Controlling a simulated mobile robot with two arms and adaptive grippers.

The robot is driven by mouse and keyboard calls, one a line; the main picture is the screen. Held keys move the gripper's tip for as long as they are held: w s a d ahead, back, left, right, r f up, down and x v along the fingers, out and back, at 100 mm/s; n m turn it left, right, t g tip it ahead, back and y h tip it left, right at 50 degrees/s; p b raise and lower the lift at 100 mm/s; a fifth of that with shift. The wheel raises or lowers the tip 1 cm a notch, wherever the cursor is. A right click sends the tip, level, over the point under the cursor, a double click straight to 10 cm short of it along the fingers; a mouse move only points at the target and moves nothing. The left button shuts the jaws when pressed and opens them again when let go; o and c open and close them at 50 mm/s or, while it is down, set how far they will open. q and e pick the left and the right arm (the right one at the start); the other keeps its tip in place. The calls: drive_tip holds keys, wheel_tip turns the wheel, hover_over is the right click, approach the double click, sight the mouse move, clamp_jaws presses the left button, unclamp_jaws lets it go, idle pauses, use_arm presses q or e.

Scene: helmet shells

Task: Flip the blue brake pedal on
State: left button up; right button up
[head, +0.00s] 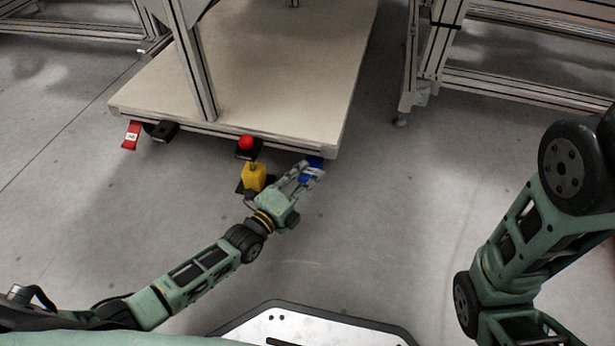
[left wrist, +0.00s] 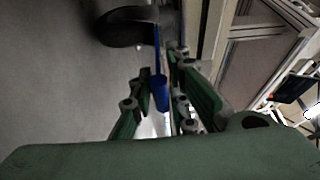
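The blue brake pedal (head: 316,163) sits at the right end of the cart's near edge, partly covered by my left gripper. My left gripper (head: 306,170) reaches it from the front left, with its fingers spread. In the left wrist view, the blue pedal (left wrist: 160,92) shows as a narrow blue piece between the two open fingers of my left gripper (left wrist: 163,85). I cannot tell whether either finger touches it. My right arm shows at the right of the head view, but its gripper is out of view.
The cart (head: 270,90) has a pale flat top and an upright post. A red pedal (head: 131,135) hangs at its left near corner.

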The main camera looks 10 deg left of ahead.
use_arm(q)
clamp_jaws()
